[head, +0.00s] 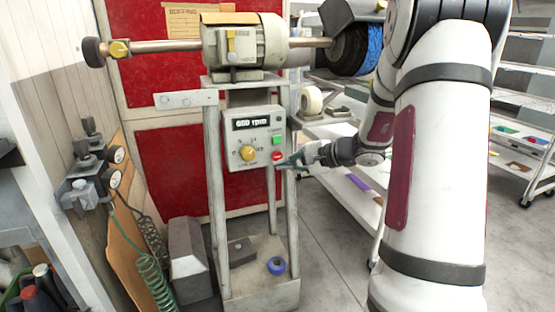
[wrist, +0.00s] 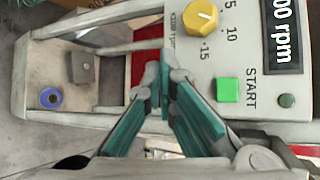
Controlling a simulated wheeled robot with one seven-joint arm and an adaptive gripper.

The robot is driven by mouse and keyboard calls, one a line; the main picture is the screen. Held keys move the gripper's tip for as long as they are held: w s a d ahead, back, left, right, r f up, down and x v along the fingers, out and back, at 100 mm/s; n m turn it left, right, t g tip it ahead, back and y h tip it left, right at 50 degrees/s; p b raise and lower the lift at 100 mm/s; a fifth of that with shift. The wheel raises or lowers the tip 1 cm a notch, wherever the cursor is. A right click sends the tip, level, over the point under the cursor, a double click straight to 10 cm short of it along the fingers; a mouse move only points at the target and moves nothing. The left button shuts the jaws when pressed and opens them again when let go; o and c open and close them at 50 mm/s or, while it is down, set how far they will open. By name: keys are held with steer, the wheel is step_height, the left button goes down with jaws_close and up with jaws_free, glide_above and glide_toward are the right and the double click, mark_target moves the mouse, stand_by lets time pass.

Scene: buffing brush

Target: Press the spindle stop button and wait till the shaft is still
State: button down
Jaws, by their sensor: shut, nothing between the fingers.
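The spindle control panel (head: 262,128) is on the grey stand below the motor (head: 245,42). Its display (head: 252,122) shows a number in rpm that looks like 600. The red stop button (head: 277,155) sits under the green start button (head: 277,140). My gripper (head: 282,162) is shut and empty, its tips at the panel's lower right, close to the red button; whether they touch is unclear. In the wrist view my gripper (wrist: 165,75) hides the red button, with the green start button (wrist: 229,90) beside it. The shaft (head: 308,42) carries a dark brush (head: 345,50); its motion cannot be told.
A yellow knob (head: 248,153) is on the panel. A blue ring (head: 276,265) and a grey block (head: 240,250) lie on the stand's base. Regulators (head: 85,190) with green coiled hose hang at left. A shelf trolley stands behind my arm. Floor right of the stand is clear.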

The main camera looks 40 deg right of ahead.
steer(key=shift+s+a+b, duration=0.2)
steer(key=shift+s+a, duration=0.05)
steer(key=shift+s, duration=0.5)
steer(key=shift+s+a+b, duration=0.15)
steer(key=shift+s+a, duration=0.05)
steer(key=shift+s, duration=0.5)
